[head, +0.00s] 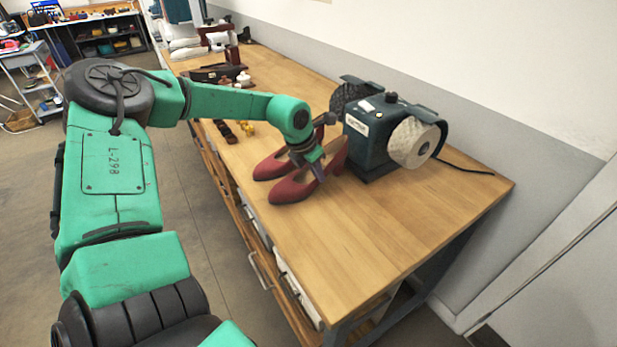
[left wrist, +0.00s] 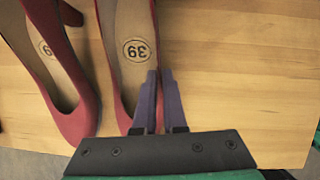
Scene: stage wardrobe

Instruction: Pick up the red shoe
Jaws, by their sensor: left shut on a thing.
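Two red heeled shoes stand side by side on the wooden workbench, toes toward its front edge. The nearer red shoe (head: 288,191) is at my left gripper (head: 316,168). In the left wrist view this shoe (left wrist: 127,75) shows a tan insole marked 39, and the gripper fingers (left wrist: 158,98) are closed on its right side wall. The other red shoe (head: 268,167) is beside it, and in the left wrist view (left wrist: 78,118) it lies to the left, clear of the fingers. The gripper hides part of the nearer shoe in the head view. My right gripper is not in view.
A dark green grinding machine (head: 372,133) with a pale wheel stands just behind the shoes, close to my gripper. Small yellow and dark items (head: 240,127) lie farther along the workbench (head: 400,225). The bench's near right part is clear.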

